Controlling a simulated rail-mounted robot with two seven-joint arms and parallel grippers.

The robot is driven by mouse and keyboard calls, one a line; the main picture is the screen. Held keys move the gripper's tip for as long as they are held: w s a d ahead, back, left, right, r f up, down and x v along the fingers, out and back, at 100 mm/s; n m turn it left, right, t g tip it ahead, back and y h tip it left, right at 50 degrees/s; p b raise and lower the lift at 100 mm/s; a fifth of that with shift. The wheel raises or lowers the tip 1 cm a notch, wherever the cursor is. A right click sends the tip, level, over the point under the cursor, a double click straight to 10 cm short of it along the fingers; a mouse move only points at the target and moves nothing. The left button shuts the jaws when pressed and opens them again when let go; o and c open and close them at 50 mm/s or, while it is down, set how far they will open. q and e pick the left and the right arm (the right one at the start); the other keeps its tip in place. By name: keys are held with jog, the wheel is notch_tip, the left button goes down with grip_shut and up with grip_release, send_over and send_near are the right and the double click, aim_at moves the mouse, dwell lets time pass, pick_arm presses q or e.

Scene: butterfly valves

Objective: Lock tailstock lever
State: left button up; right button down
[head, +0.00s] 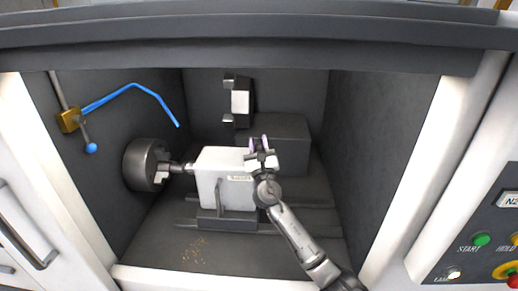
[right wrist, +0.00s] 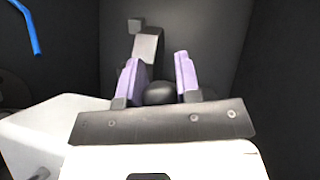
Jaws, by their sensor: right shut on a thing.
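The white tailstock (head: 222,178) stands on the dark bed in the middle of the machine's enclosure in the head view. Its pale side also shows at the lower left of the right wrist view (right wrist: 45,125). My right gripper (head: 259,145) is at the tailstock's right end, with its purple-padded fingers pointing to the back. In the right wrist view my right gripper (right wrist: 158,78) is shut on a dark rounded knob (right wrist: 159,93), which appears to be the lever's knob. The rest of the lever is hidden. My left gripper is not in view.
A round chuck (head: 142,165) is left of the tailstock. A blue bent hose (head: 134,86) hangs at the upper left. A dark block (head: 285,140) with a tool holder (head: 240,102) stands behind my gripper. A control panel (head: 490,240) is outside at right.

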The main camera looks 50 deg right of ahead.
dwell(0.4)
jog(key=c, duration=0.8)
grip_release()
jog(key=shift+a+f, duration=0.1)
jog(key=b+v, duration=0.1)
jog(key=v, duration=1.2)
jog(key=shift+s+a+f, duration=0.15)
jog(key=shift+s+f, duration=0.05)
jog(key=shift+f, duration=0.05)
